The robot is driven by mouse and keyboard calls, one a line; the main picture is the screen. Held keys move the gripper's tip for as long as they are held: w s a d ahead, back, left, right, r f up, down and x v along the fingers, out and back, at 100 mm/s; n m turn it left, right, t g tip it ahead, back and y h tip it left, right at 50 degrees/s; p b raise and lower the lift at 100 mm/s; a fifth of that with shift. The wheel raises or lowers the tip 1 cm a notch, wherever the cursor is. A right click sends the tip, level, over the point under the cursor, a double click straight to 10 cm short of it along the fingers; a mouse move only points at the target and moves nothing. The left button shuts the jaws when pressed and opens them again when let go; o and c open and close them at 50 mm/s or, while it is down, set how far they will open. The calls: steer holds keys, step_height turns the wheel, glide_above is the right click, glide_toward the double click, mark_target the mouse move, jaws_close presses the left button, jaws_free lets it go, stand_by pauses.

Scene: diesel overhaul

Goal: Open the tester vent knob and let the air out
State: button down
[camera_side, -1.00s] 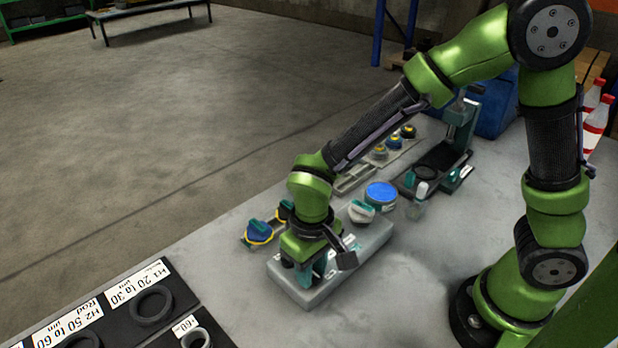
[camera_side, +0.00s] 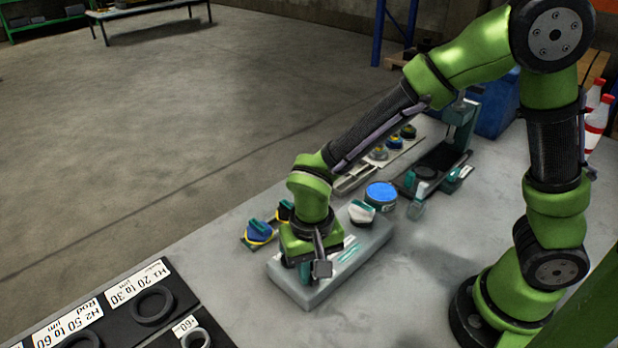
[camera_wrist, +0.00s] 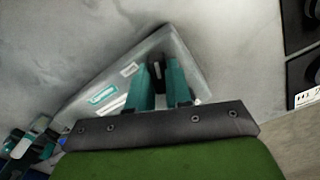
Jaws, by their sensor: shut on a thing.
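The tester is a pale grey flat block (camera_side: 345,268) on the bench, with teal and white labels on top. It also shows in the wrist view (camera_wrist: 185,50). My gripper (camera_side: 305,272) points down over the block's near left end. In the wrist view its teal fingers (camera_wrist: 160,80) are shut on a small dark knob (camera_wrist: 157,72), seemingly the vent knob. The fingers hide most of the knob, and its opening angle cannot be told. A white knob with a teal grip (camera_side: 361,212) is at the block's far end. No escaping air is visible.
A blue-topped round can (camera_side: 381,193) stands behind the block. A teal stand (camera_side: 458,130) is farther back. Labelled black trays with rings (camera_side: 150,300) lie front left. Bench right of the block is clear.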

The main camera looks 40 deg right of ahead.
steer(key=m, duration=0.5)
steer(key=shift+m, duration=0.8)
steer(key=m, duration=0.6)
steer(key=c, duration=1)
jaws_free()
steer(key=shift+c, duration=0.2)
